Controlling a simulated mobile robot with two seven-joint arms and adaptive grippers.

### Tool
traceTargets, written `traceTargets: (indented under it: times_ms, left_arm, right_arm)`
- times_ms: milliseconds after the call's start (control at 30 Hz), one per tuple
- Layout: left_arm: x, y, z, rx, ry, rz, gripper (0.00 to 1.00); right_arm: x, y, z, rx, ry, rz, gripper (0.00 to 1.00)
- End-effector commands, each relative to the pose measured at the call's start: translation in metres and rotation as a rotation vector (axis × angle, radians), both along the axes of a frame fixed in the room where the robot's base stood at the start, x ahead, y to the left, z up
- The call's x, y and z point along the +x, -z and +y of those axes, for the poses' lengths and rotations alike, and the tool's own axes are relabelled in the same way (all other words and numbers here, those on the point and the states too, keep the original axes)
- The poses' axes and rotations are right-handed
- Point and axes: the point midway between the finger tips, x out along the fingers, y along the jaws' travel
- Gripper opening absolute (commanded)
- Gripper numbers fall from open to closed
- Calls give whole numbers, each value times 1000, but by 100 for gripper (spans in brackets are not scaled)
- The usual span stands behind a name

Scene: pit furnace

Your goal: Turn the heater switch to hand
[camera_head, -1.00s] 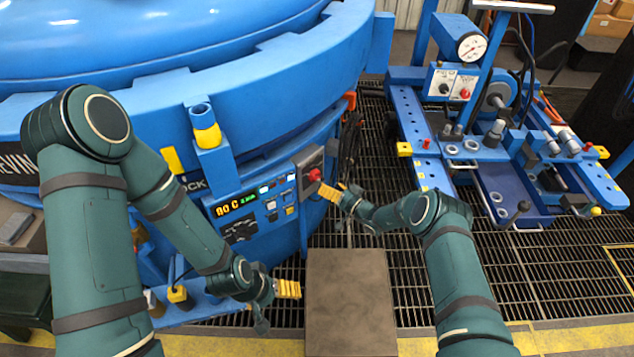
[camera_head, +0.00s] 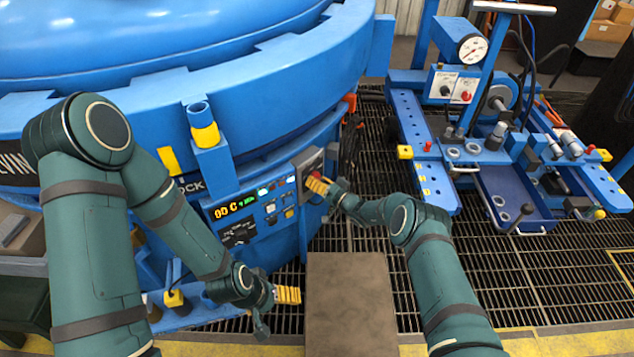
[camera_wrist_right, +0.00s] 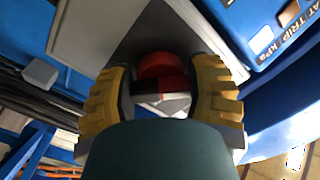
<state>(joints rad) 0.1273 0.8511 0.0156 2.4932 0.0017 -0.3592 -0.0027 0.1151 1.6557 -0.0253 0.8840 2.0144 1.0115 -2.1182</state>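The heater switch is a red rotary knob (camera_head: 314,175) on a grey plate (camera_head: 304,162) on the blue furnace's side. My right gripper (camera_head: 319,186) is at this knob and partly covers it in the head view. In the right wrist view the red knob (camera_wrist_right: 160,68) lies between the two yellow fingers (camera_wrist_right: 160,88), one on each side. The fingers stand apart; I cannot tell whether they touch the knob. The switch's position labels cannot be read. My left gripper (camera_head: 277,306) hangs low beside the furnace, open and empty, away from the switch.
A control panel (camera_head: 250,212) with a lit display is left of the switch. A brown box-like block (camera_head: 350,300) stands below, between my arms. A blue machine with a gauge (camera_head: 472,48) stands to the right. Dark cables (camera_head: 352,140) hang right of the switch.

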Motion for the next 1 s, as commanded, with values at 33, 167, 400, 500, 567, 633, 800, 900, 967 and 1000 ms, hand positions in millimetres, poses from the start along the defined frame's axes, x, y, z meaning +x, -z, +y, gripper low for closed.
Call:
traceTargets:
  times_ms: [33, 167, 400, 500, 567, 633, 800, 900, 967, 1000]
  left_arm:
    - [0, 0, 0, 0, 0, 0, 87]
    - [0, 0, 0, 0, 0, 0, 87]
    - [0, 0, 0, 0, 0, 0, 87]
    - [0, 0, 0, 0, 0, 0, 87]
    - [0, 0, 0, 0, 0, 0, 87]
    - [0, 0, 0, 0, 0, 0, 87]
    - [0, 0, 0, 0, 0, 0, 87]
    - [0, 0, 0, 0, 0, 0, 87]
    - [0, 0, 0, 0, 0, 0, 87]
    - [0, 0, 0, 0, 0, 0, 87]
  right_arm:
    - [0, 0, 0, 0, 0, 0, 19]
    - [0, 0, 0, 3, 0, 4, 19]
    - [0, 0, -1, 51, 2, 55, 19]
    - [0, 0, -1, 92, 2, 97, 19]
    - [0, 0, -1, 122, 3, 131, 19]
    - [-1, -1, -1, 162, 2, 173, 19]
    - [-1, -1, -1, 271, 2, 289, 19]
    - [-1, -1, -1, 337, 3, 359, 19]
    - [-2, -2, 0, 376, 1, 400, 19]
    - [-2, -2, 0, 401, 2, 429, 19]
